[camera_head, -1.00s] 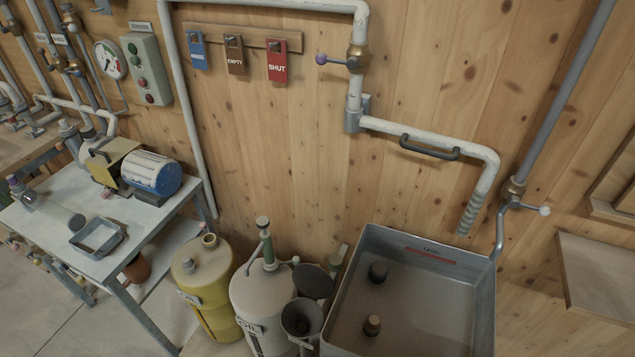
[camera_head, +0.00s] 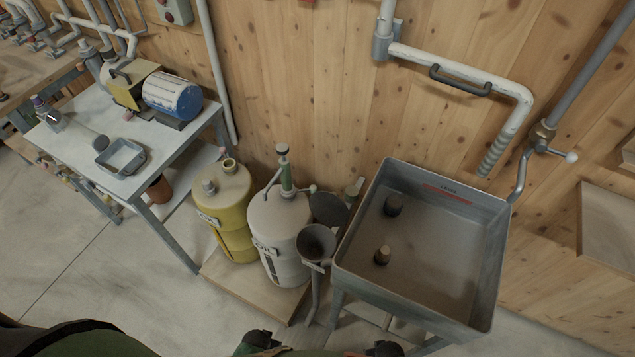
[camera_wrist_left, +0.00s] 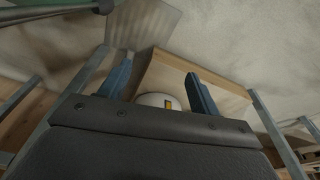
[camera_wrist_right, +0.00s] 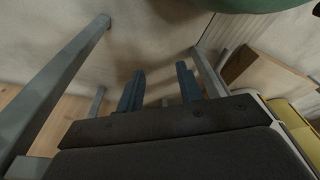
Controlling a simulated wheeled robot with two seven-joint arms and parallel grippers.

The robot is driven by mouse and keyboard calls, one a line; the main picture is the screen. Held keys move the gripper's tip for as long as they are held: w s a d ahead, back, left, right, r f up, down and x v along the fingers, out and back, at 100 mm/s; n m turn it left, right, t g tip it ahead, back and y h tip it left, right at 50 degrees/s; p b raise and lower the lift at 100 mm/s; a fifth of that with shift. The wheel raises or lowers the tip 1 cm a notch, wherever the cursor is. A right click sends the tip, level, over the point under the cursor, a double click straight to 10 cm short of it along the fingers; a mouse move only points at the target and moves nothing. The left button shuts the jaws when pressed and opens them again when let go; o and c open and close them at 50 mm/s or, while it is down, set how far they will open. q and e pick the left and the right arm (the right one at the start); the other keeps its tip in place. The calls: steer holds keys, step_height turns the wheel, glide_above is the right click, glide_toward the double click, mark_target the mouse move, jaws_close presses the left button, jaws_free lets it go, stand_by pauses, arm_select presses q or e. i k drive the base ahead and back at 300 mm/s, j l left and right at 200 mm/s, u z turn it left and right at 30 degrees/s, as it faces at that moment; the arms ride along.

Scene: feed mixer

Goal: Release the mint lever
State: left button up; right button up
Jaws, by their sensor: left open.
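A pale-knobbed lever (camera_head: 560,154) sits on the valve of the grey pipe at the right in the head view. Its knob looks whitish, and I cannot tell whether it is the mint one. No other lever in view is clearly mint. My left gripper (camera_wrist_left: 160,68) is open in the left wrist view. A white rounded object (camera_wrist_left: 152,99) shows beyond its fingers, with no visible contact. My right gripper (camera_wrist_right: 160,68) has its fingers apart and nothing between them.
A grey basin (camera_head: 345,268) holding two dark stoppers stands below the pipe spout. A yellow can (camera_head: 236,222), a white can (camera_head: 285,262) and a grey funnel (camera_head: 316,243) stand left of it. A table (camera_head: 75,150) with a blue-white motor is at left.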

mark_target(312, 189)
steer(key=j+z, duration=0.1)
steer(key=j, duration=0.35)
steer(key=k+j+z, duration=0.1)
steer(key=j, duration=0.35)
steer(key=j+z, duration=0.1)
steer(key=j, duration=0.35)
steer(key=k+j+z, duration=0.15)
steer(key=j, duration=0.3)
steer(key=k+j+z, duration=0.1)
steer(key=j, duration=0.3)
steer(key=k+j+z, duration=0.1)
steer(key=j, duration=0.35)
steer(key=k+j+z, duration=0.1)
steer(key=j, duration=0.3)
